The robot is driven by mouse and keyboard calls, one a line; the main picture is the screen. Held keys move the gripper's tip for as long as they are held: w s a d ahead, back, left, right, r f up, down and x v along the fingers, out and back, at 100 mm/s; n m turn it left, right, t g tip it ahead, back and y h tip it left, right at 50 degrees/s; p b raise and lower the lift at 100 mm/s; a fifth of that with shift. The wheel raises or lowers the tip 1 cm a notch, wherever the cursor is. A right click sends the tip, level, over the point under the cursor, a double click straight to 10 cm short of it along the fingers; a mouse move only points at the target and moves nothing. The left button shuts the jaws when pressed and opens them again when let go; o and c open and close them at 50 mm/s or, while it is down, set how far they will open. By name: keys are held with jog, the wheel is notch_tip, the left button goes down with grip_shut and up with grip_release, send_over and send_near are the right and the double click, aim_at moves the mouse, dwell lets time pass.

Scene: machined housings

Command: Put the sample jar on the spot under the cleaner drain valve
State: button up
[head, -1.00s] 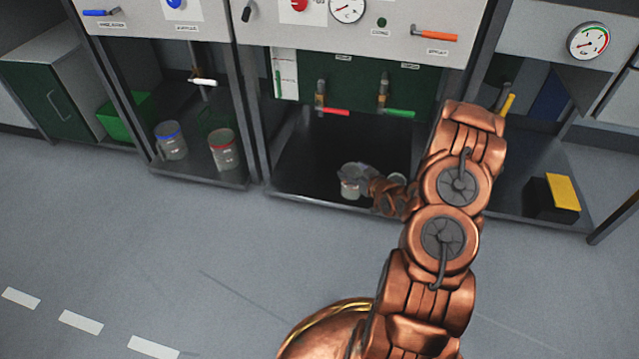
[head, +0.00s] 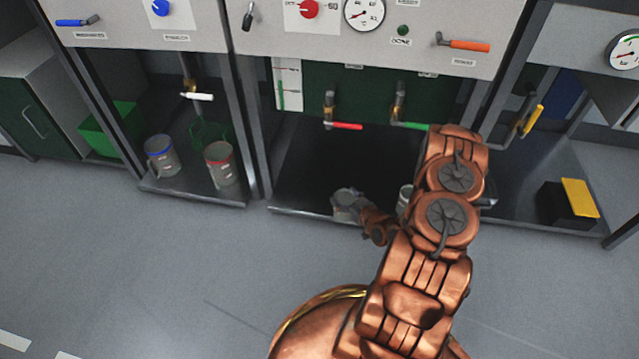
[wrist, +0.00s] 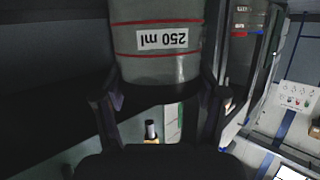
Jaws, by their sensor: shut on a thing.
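My gripper (head: 350,203) is at the front of the middle bay, low over its dark floor. It is shut on the sample jar, a grey see-through jar with red lines and a "250 ml" label, upside down in the wrist view (wrist: 160,50). A finger lies on each side of it. In the head view the jar is small and partly covered by my gripper; I cannot tell whether it touches the floor. A red-handled valve (head: 345,126) and a green-handled valve (head: 410,126) hang above. Their labels are unreadable, so I cannot tell which is the cleaner drain.
Another jar (head: 404,198) stands to the right, partly hidden by my arm. The left bay holds a blue-rimmed jar (head: 161,156) and a red-rimmed jar (head: 220,165). A black-and-yellow box (head: 570,203) is in the right bay. Posts flank the middle bay.

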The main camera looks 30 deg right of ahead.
jog(key=d+b+x, duration=0.3)
jog(key=b+x, duration=0.4)
jog(key=x, duration=0.9)
jog(key=shift+f, duration=0.15)
jog(key=o, duration=1.4)
jog(key=shift+c, duration=0.2)
